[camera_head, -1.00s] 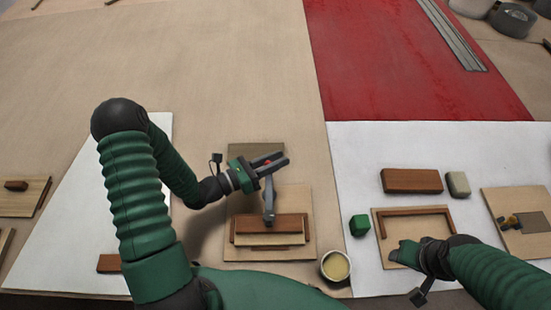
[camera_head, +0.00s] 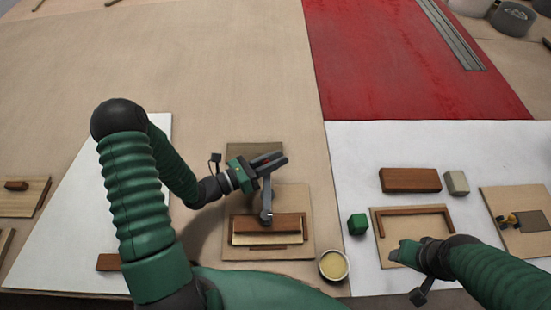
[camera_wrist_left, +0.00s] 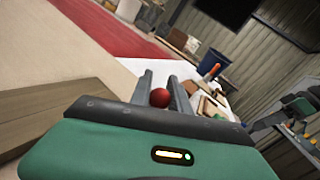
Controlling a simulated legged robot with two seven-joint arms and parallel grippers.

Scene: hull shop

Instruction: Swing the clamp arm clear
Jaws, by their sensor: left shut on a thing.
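The grey clamp arm (camera_head: 266,195) stands over a brown wooden block (camera_head: 285,223) on a light board (camera_head: 302,200). Its lower end is by the block's upper face. Its red ball knob (camera_head: 266,160) is at the upper end. My left gripper (camera_head: 276,160) is shut on this knob, with its fingers pointing right. In the left wrist view the red knob (camera_wrist_left: 160,97) sits between the two grey fingers. The rest of the clamp arm is hidden there. My right gripper (camera_head: 400,252) is over the framed board at the right; its finger opening cannot be made out.
A cup of pale yellow stuff (camera_head: 333,265) stands close by the clamp board. A green cube (camera_head: 357,224), a brown block (camera_head: 410,180) and a grey block (camera_head: 457,182) lie on the white sheet (camera_head: 365,150). The bench beyond the left gripper is mostly clear.

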